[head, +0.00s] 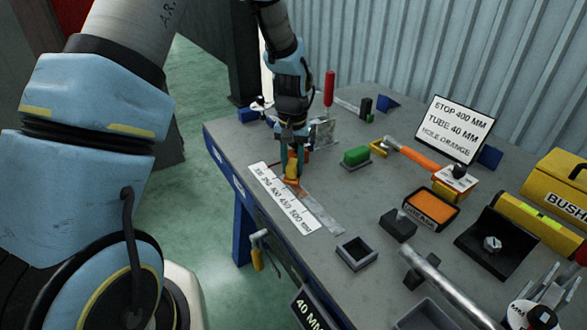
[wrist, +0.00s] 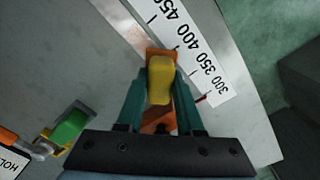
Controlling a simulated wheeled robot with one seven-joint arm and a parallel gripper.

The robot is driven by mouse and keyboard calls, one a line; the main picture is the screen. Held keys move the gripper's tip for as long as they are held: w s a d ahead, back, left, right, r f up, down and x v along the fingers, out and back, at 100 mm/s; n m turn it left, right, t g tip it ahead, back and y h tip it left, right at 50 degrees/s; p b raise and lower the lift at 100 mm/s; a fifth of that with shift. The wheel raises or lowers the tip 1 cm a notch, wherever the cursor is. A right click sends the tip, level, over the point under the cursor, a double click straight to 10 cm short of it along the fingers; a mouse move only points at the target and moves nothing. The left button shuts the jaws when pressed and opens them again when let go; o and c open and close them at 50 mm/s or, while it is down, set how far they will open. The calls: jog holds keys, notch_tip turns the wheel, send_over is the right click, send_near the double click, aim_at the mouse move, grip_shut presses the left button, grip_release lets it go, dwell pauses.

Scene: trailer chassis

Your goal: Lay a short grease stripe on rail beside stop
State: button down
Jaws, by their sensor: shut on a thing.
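My gripper (head: 291,165) points down over the near left part of the bench and is shut on a yellow block (wrist: 160,80). An orange piece (wrist: 155,53) shows at and below the yellow block; I cannot tell whether they are one part or whether the orange piece is the stop. In the head view the orange piece (head: 291,183) appears at the rail, close to the 400 mark. The rail (head: 322,214) is a flat metal strip beside the white scale (head: 283,200); it also shows in the wrist view (wrist: 122,22). I can make out no grease stripe.
A green block (head: 357,157), an orange tube (head: 415,156) and a black tray with an orange pad (head: 432,210) lie to the right. A sign (head: 453,128) reads stop 400 mm. An open dark box (head: 356,252) stands near the front edge. A red-handled tool (head: 329,88) stands behind my gripper.

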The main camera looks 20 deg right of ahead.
aim_at(292, 163)
jog(key=shift+r, duration=0.7)
jog(key=shift+w+r+p, duration=0.1)
jog(key=shift+r+p, duration=0.2)
jog(key=shift+p, duration=0.25)
jog(key=shift+r+p, duration=1.5)
jog(key=shift+r, duration=0.6)
